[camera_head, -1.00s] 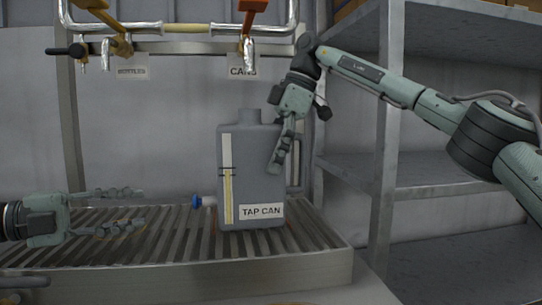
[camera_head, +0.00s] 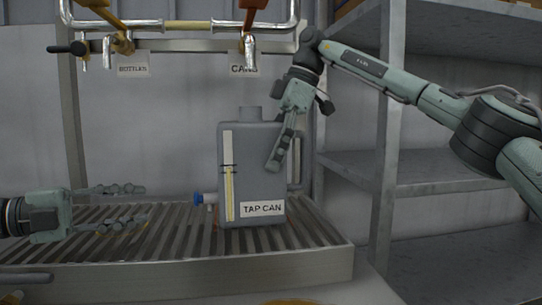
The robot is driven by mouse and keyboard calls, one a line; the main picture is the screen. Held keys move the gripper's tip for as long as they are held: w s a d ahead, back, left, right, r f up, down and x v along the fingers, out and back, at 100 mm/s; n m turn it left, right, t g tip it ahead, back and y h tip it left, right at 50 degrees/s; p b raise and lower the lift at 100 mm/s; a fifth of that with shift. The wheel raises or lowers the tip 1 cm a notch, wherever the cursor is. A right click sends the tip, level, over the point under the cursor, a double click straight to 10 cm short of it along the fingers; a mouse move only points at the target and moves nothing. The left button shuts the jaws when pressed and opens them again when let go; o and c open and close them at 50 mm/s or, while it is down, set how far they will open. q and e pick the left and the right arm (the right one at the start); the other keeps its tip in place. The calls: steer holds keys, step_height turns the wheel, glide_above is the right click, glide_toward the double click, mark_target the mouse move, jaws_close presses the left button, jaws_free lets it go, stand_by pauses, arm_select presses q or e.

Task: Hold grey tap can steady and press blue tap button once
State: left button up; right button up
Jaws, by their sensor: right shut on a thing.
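The grey tap can (camera_head: 250,165) stands upright on the slatted rack, with a "TAP CAN" label low on its front and a pale level strip at its left. The blue tap button (camera_head: 198,199) sticks out from the can's lower left side. My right gripper (camera_head: 276,163) comes down from above and is shut on the can's right upper side; its far finger is partly hidden. My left gripper (camera_head: 122,207) is at the left, fingers apart and empty, pointing right toward the button with a clear gap between them.
The slatted metal rack (camera_head: 170,277) has free room around the can. Above it hang pipes with metal taps (camera_head: 250,52) and signs reading "BOTTLES" and "CANS". A grey shelf unit (camera_head: 384,150) stands at the right, its visible shelves empty.

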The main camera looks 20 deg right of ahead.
arm_select(q)
steer(key=shift+c, duration=0.3)
jaws_close()
stand_by(1.3)
